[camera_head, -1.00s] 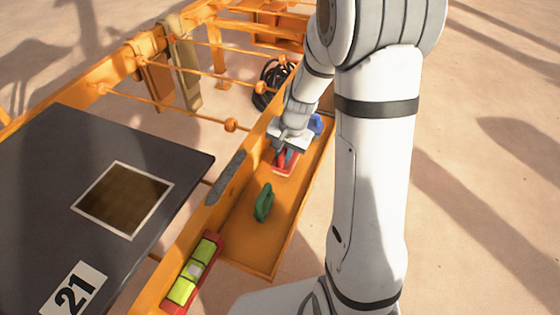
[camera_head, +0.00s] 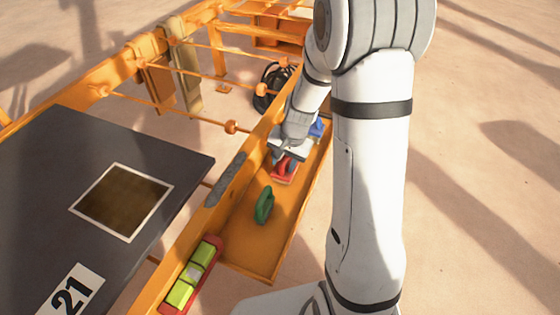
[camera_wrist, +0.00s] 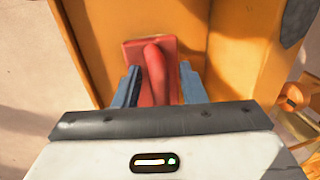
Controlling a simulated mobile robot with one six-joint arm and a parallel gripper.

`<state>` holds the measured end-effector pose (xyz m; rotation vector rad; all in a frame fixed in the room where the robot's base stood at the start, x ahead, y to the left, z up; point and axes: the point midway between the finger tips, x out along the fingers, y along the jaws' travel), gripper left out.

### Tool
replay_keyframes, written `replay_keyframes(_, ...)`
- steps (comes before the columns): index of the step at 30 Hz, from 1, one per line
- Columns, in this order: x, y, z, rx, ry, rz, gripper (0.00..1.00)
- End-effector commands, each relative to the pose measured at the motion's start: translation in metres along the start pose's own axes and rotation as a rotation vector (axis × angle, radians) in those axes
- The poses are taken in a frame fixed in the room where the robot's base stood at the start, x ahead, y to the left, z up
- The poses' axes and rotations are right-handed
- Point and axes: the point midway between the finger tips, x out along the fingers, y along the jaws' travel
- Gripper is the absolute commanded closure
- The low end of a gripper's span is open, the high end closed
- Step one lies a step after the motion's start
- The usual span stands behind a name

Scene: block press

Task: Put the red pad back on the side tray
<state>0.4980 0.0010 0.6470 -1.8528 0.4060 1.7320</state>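The red pad (camera_head: 284,176) with its raised handle lies on the orange side tray (camera_head: 245,248), between the green pad (camera_head: 264,205) and the blue pad (camera_head: 317,129). My gripper (camera_head: 287,158) is right above the red pad and hides part of it. In the wrist view my gripper (camera_wrist: 160,68) has its two fingers apart, one on each side of the red pad's handle (camera_wrist: 153,58). A gap shows between the handle and the right finger; the left finger is close to the handle. The pad looks flat on the tray.
A dark plate (camera_head: 60,150) with a framed brown square and the number 21 stands left. A red holder (camera_head: 207,283) with yellow-green blocks sits on the orange beam. A grey strip (camera_head: 225,180) lies along the beam. Black cable (camera_head: 272,80) coils behind.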

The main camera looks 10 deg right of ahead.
Motion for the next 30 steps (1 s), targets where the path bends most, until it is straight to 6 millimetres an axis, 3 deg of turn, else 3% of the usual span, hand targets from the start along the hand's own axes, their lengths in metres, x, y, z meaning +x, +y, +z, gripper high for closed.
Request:
replay_keyframes(5,-0.018,-0.001,-0.001,0.000,0.002,-0.002,0.63)
replay_keyframes(16,-0.096,-0.001,-0.001,0.000,0.005,-0.002,0.63)
replay_keyframes(23,-0.120,0.000,0.000,0.001,0.001,0.000,0.63)
replay_keyframes(26,-0.129,0.002,0.006,-0.027,0.006,0.003,0.63)
replay_keyframes(30,-0.154,0.012,0.036,-0.150,0.020,0.022,0.63)
